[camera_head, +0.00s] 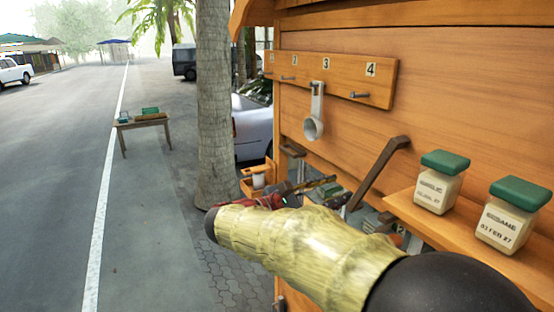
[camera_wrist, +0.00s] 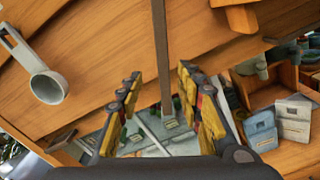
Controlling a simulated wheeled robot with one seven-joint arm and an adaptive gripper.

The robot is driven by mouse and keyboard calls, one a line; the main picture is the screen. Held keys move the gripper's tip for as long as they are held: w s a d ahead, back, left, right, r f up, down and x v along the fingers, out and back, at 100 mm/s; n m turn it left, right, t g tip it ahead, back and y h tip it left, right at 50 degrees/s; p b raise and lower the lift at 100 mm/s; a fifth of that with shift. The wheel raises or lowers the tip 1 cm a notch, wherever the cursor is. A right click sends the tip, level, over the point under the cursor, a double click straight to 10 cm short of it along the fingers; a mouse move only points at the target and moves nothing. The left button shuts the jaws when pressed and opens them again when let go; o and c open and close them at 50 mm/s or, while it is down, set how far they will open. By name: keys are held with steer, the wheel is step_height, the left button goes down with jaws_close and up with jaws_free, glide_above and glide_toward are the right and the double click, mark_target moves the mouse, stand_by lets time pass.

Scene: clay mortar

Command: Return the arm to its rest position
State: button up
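My arm (camera_head: 310,245), in a pale yellow sleeve, reaches across the lower middle of the head view toward the wooden stall. My gripper (camera_head: 335,190) is at its far end, beside the stall's lower opening and partly hidden by the arm. In the wrist view my gripper (camera_wrist: 158,76) has its two yellow, red and black fingers well apart. I see nothing held between them. A dark brown strut (camera_wrist: 160,45) shows in the gap behind, and I cannot tell how far off it is.
A grey scoop (camera_head: 314,128) hangs at hook 3 of the numbered board (camera_head: 345,76). The strut (camera_head: 376,170) juts beside a shelf with two green-lidded jars (camera_head: 439,186) (camera_head: 510,222). Blue and white packets (camera_wrist: 260,130) stand low right. A tree trunk (camera_head: 214,110) rises left of the stall.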

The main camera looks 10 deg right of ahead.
steer(key=s+a+f+m+g+y, duration=0.1)
steer(key=s+f+m+y, duration=0.15)
steer(key=f, duration=0.65)
steer(key=s+f+m+g+y, duration=0.1)
steer(key=s+f+y, duration=0.25)
steer(key=f, duration=0.45)
steer(key=s+a+f+m+y+b, duration=0.1)
steer(key=s+f+m+y+b, duration=0.4)
steer(key=s, duration=0.6)
steer(key=s+a+f+m+t+y+b, duration=0.1)
steer(key=s+f+m+y+b, duration=0.5)
steer(key=s, duration=0.5)
step_height(320, 180, down, 4)
steer(key=shift+s+r+m+b, duration=0.1)
steer(key=shift+s+m+b, duration=0.15)
steer(key=shift+m+b, duration=0.95)
steer(key=shift+a, duration=0.1)
steer(key=shift+c, duration=1.4)
